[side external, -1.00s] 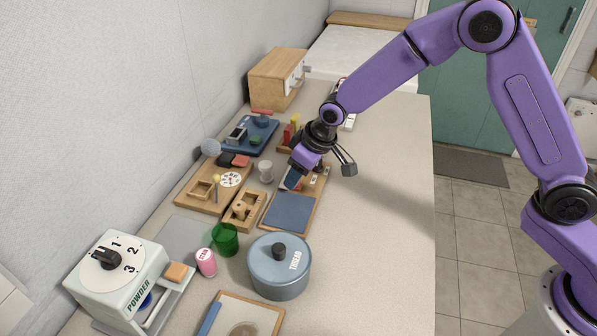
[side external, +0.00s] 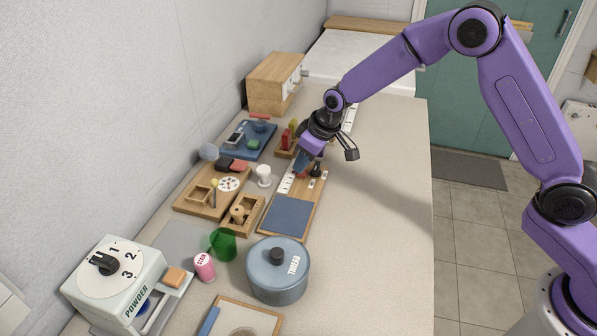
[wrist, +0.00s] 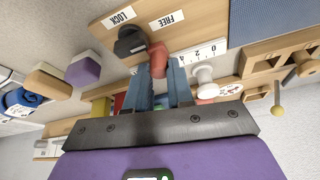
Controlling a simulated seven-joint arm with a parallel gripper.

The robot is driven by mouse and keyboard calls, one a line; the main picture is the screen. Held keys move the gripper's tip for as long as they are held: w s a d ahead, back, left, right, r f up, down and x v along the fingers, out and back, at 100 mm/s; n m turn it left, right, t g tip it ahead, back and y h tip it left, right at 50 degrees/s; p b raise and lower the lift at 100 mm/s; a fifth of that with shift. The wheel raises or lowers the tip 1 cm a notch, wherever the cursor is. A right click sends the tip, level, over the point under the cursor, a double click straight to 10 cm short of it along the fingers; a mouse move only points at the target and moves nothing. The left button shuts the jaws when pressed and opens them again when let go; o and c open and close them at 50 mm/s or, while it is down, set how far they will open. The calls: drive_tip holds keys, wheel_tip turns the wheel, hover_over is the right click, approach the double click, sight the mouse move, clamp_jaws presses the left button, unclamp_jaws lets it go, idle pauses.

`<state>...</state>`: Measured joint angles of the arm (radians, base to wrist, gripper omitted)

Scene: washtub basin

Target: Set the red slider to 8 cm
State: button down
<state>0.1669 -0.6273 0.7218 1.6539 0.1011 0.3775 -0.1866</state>
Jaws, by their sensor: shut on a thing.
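The slider board (side external: 279,214) lies on the table, with a white scale strip (side external: 285,184) along it. My gripper (side external: 303,163) is low over its far half; its fingers (wrist: 160,82) are shut on the red slider (wrist: 158,60), which also shows in the side view (side external: 302,174). In the wrist view the scale (wrist: 205,51) shows 0, 2 and 4 to the right of the slider. The fingers hide further marks, so I cannot read the setting exactly. A black knob (wrist: 131,41) is beside the slider, near the LOCK and FREE labels.
A white spool-like piece (side external: 264,175) and a wooden tray (side external: 199,203) lie left of the board. A blue-grey pot (side external: 279,275) and green cup (side external: 223,242) stand nearer. A wooden box (side external: 272,86) is at the back. The table's right side is clear.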

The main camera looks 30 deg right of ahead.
drive_tip(key=shift+w+d, duration=0.7)
drive_tip(key=shift+d, duration=0.1)
drive_tip(key=c, duration=1)
unclamp_jaws()
drive_tip(key=shift+s+r, duration=0.2)
drive_tip(key=shift+r, duration=0.35)
drive_tip(key=v, duration=1.6)
drive_tip(key=shift+d+r, duration=0.1)
